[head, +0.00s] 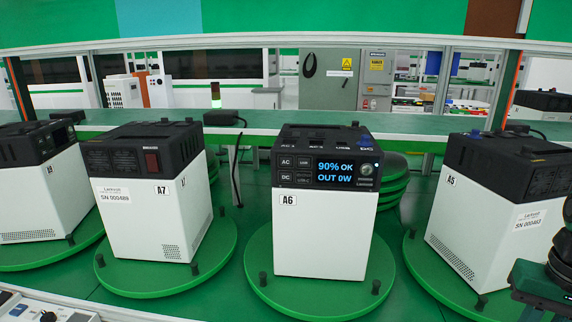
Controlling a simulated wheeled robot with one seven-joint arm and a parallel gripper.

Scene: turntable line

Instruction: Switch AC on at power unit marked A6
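The power unit marked A6 (322,235) stands upright on a green turntable (264,295) in the middle of the head view. It has a white body and a black top, and its front panel faces me. The AC button (286,162) is at the panel's upper left, above the DC button (286,178). The lit display (334,171) reads "90% OK" and "OUT 0W". A round knob (365,170) is right of the display. I cannot make out my gripper's fingers in this view; a dark part shows at the lower right edge.
Unit A7 (140,220) stands left of A6, turned away at an angle. Unit A5 (485,225) stands to the right, also turned. Another unit (35,200) is at the far left. A green shelf (420,123) runs behind. The space before A6's panel looks clear.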

